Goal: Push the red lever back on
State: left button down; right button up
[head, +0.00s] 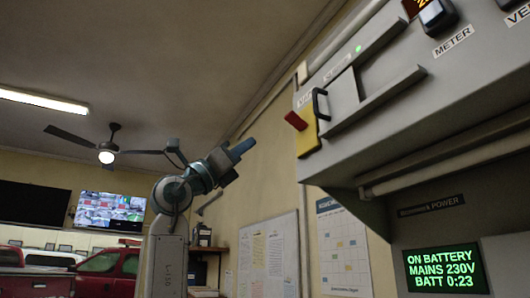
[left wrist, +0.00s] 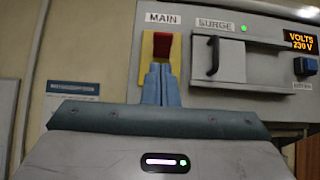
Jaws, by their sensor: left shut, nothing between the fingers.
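The red lever (head: 296,120) sticks out from a yellow plate (head: 307,137) on the grey console's left end. In the left wrist view the red lever (left wrist: 162,46) is under the "MAIN" label, on its yellow plate (left wrist: 147,52). My left gripper (head: 243,149) is shut and empty, its blue fingers pointing at the plate. In the head view a gap shows between fingertips and lever. In the left wrist view the fingertips (left wrist: 158,74) appear just below the lever and hide the plate's lower part. My right gripper is in neither view.
A "SURGE" drawer with a black handle (left wrist: 213,56) is right of the lever. A green-lettered screen (head: 444,270) reads "ON BATTERY, MAINS 230V, BATT 0:23". Pipes (head: 440,160) run under the console. A whiteboard (head: 268,258) and a calendar (head: 343,247) hang on the wall below.

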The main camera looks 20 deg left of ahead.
pick_arm(q)
jog(key=shift+s+a+f+b, duration=0.2)
jog(key=shift+s+a, duration=0.2)
jog(key=shift+s, duration=0.2)
jog(key=shift+s+a+f+b, duration=0.15)
jog(key=shift+s+a, duration=0.2)
jog(key=shift+s, duration=0.25)
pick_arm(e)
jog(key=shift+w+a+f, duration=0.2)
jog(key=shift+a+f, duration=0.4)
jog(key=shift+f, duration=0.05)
pick_arm(q)
jog(key=shift+d, duration=0.15)
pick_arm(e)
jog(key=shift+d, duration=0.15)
